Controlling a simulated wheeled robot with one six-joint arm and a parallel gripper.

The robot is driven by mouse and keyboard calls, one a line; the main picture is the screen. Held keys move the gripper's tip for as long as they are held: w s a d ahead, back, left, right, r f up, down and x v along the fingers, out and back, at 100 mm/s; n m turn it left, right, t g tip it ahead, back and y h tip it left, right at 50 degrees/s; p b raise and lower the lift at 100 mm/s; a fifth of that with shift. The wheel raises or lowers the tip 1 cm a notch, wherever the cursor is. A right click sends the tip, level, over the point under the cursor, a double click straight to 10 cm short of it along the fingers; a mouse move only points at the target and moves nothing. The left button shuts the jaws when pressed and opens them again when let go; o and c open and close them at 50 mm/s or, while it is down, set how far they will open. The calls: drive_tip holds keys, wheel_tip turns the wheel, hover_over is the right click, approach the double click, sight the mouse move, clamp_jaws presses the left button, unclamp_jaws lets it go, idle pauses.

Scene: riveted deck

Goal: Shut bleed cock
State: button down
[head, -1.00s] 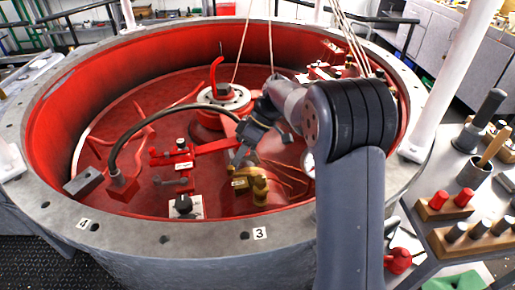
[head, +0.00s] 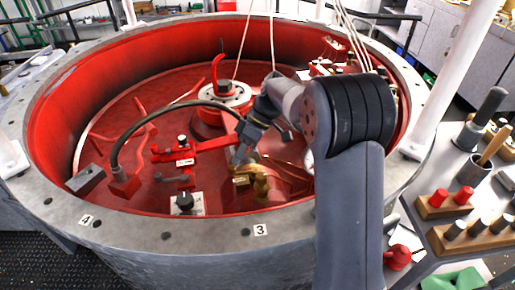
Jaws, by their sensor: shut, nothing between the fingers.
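A small brass fitting (head: 261,184) stands on the red floor inside the round vessel, near its front rim; I take it to be the bleed cock. A brass block (head: 242,181) with a light tag sits at its left. My gripper (head: 238,158) is shut and empty, pointing down just above and behind the brass parts. Whether its fingertips touch the brass cannot be told. The gripper and wrist hide part of what lies behind, and the cock's handle position is not clear.
A red valve (head: 183,150) with a label and a black knob on a white plate (head: 185,203) stand to the left. A dark hose (head: 140,122) arches behind them. The thick vessel rim (head: 205,232) runs around everything. A tool table (head: 470,195) stands at right.

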drive_tip(key=p+v, duration=0.1)
drive_tip(key=v, duration=0.9)
drive_tip(key=shift+d+r+p, duration=0.2)
drive_tip(key=shift+r+p, duration=0.1)
drive_tip(key=shift+w, duration=0.15)
